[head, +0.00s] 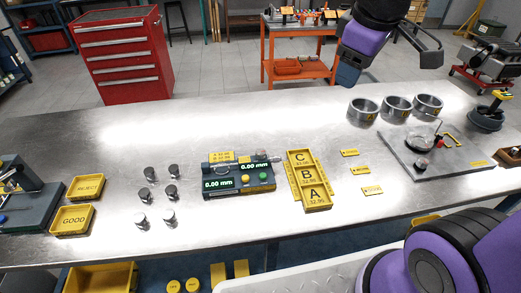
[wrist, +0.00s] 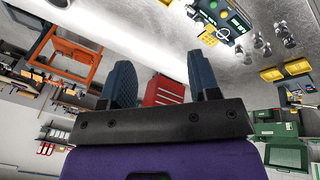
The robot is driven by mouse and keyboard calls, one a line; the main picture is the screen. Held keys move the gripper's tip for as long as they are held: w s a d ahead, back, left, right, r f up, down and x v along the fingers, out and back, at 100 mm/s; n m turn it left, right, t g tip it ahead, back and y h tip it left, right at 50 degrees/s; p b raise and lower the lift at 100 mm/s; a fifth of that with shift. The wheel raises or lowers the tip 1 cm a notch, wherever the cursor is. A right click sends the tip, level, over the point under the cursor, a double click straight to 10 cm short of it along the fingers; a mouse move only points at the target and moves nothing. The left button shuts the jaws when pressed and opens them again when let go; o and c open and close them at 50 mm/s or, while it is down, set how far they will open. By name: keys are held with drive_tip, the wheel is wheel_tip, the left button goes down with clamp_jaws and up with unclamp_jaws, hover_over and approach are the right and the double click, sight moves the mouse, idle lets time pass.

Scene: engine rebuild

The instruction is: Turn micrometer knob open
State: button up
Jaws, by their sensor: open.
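The micrometer station (head: 238,180) lies on the steel bench, left of the lettered trays in the head view. Two green displays on it read 0.00 mm. A small grey cylindrical part, likely its knob (head: 262,155), shows at its back right edge.
Several small metal cylinders (head: 146,194) stand left of the station, beyond them GOOD (head: 72,220) and REJECT (head: 85,187) trays. Trays A, B, C (head: 308,180) stand close on the right. Metal rings (head: 363,111) stand at back right. The bench behind the station is clear.

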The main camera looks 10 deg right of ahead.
drive_tip(key=w+a+f+n+g, duration=0.2)
drive_tip(key=w+a+f+n, duration=0.5)
drive_tip(key=w+f, duration=0.1)
drive_tip(key=n+g, duration=0.1)
drive_tip(key=n, duration=0.7)
hover_over(260, 152)
wheel_tip(260, 152, down, 11)
drive_tip(key=shift+y, duration=0.3)
wheel_tip(260, 152, down, 11)
drive_tip(key=shift+w+r, duration=0.1)
drive_tip(key=c, duration=0.9)
